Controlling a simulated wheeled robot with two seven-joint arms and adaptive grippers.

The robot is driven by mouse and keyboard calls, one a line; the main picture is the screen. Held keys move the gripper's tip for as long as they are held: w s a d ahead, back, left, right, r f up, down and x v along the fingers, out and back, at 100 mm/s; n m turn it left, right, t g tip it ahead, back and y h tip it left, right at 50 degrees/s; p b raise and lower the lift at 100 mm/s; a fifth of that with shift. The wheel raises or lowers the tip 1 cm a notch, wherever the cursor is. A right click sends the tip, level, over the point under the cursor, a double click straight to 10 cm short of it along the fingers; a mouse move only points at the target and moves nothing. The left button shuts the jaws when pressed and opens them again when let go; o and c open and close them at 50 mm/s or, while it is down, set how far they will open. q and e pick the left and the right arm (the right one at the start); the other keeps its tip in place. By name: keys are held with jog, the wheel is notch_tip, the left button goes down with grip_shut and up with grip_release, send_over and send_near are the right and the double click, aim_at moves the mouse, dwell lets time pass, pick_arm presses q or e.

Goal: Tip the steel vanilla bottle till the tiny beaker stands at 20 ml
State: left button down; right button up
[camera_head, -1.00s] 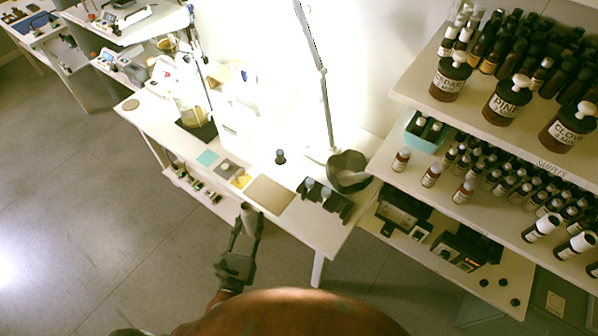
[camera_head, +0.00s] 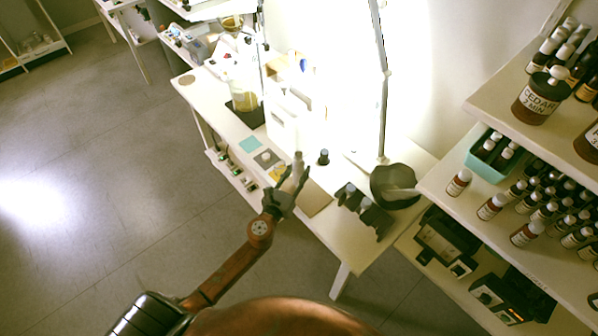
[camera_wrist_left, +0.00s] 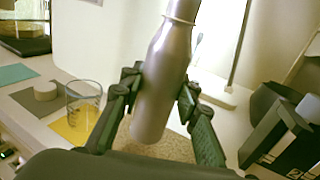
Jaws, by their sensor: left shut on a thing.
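My left gripper (camera_head: 290,184) is shut on the steel bottle (camera_head: 298,160) and holds it near the table's front edge. In the left wrist view the grey metal bottle (camera_wrist_left: 165,82) stands between the two fingers, neck up and leaning slightly; its top is cut off. A small clear glass beaker (camera_wrist_left: 84,106) stands left of the bottle on a yellow mat (camera_wrist_left: 75,128). It looks empty, but its markings are too small to read. My right gripper is not in view.
A grey square with a round pale disc (camera_wrist_left: 45,90) lies left of the beaker, beside a teal square (camera_head: 250,145). A small dark bottle (camera_head: 323,157), a black holder (camera_head: 365,208) and a dark bowl (camera_head: 396,186) stand to the right. Bottle shelves (camera_head: 450,185) are at far right.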

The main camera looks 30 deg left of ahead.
pick_arm(q)
jog(key=shift+a+r+n+p, duration=0.1)
jog(key=shift+r+n+p, duration=0.05)
jog(key=shift+n+p, duration=0.7)
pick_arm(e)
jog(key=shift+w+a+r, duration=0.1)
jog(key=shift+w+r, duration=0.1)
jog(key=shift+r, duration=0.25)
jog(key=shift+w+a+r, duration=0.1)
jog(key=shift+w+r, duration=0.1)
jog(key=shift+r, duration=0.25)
pick_arm(q)
jog(key=shift+a+n+g+p, duration=0.15)
jog(key=shift+n+g+p, duration=0.35)
jog(key=shift+n+p, duration=0.5)
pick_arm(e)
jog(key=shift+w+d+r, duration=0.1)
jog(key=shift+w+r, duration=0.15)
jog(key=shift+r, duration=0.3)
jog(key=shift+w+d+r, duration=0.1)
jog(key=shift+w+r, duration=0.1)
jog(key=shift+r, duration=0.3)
pick_arm(q)
jog(key=shift+w+a+n+h+p, duration=0.15)
jog(key=shift+n+h+p, duration=0.15)
jog(key=shift+n+p, duration=0.4)
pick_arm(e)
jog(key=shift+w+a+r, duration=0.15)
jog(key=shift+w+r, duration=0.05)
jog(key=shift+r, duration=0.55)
